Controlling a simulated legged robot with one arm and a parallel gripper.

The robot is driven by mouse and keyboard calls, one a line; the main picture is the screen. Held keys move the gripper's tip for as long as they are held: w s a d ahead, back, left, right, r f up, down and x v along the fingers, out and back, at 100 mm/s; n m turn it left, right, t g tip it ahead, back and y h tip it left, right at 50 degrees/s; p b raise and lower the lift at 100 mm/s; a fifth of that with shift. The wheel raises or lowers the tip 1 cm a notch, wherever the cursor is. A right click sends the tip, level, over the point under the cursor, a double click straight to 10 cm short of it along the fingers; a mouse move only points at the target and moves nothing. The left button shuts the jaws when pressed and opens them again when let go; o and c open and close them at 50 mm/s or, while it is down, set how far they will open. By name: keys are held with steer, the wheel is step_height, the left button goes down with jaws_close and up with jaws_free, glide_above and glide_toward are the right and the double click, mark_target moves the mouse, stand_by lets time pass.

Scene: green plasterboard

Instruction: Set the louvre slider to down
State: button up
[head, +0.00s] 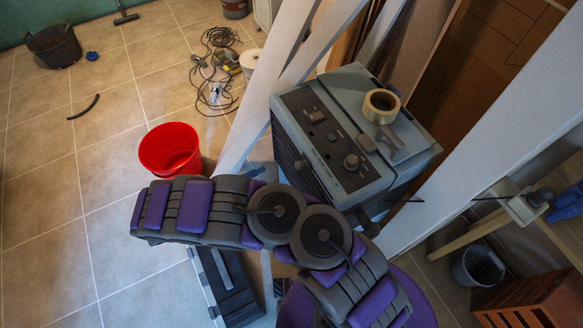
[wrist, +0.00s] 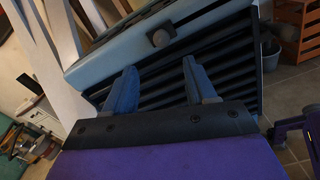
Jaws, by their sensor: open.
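A blue-grey machine (head: 345,88) stands right of centre in the head view, with knobs and switches on its tilted top panel. Its front has dark louvre slats (wrist: 230,62), seen close in the wrist view.
A tape roll (head: 381,106) lies on top of the machine. White boards (head: 283,85) lean at its left and another (head: 490,130) at its right. A red bucket (head: 170,150) and tangled cables (head: 219,60) are on the tiled floor.

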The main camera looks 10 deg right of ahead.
mark_target(296, 168)
steer(key=b+x, duration=0.1)
steer(key=x, duration=0.8)
steer(key=shift+s+d+b, duration=0.1)
steer(key=shift+d+b, duration=0.25)
steer(key=shift+d, duration=0.1)
steer(key=shift+w+d, duration=0.2)
steer(key=shift+d, duration=0.1)
steer(key=shift+a, duration=0.1)
steer(key=shift+c, duration=0.2)
steer(key=shift+d, duration=0.3)
steer(key=c, duration=0.5)
steer(key=shift+a, duration=0.1)
jaws_close()
